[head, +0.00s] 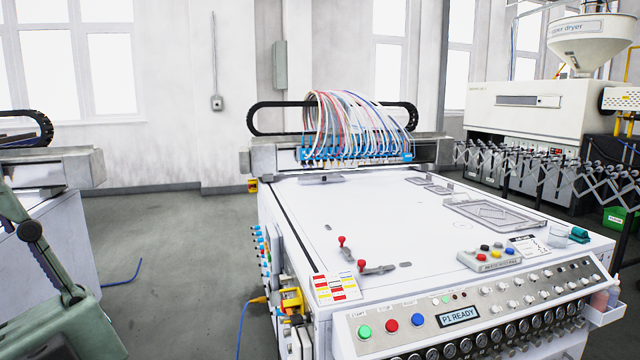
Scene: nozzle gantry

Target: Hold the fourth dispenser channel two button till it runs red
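A white dispensing machine (400,215) with a flat bed stands in the middle of the head view. Its nozzle gantry (355,153) crosses the far end, with blue nozzle blocks fed by many coloured tubes (350,115). The sloped front panel carries a green button (364,332), a red button (391,326), a blue button (417,320), a display (459,315) reading "P1 READY", and rows of knobs and gauges. A small box (489,258) with several coloured buttons lies on the bed; its labels are too small to read. No red flow is visible. My gripper is out of view.
Two red-knobbed levers (362,265) and a colour label card (336,287) are near the bed's front left. A second machine (50,170) stands at left. An expanding barrier (540,165) and a hopper dryer (530,110) are at right. Grey floor (175,225) is open between the machines.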

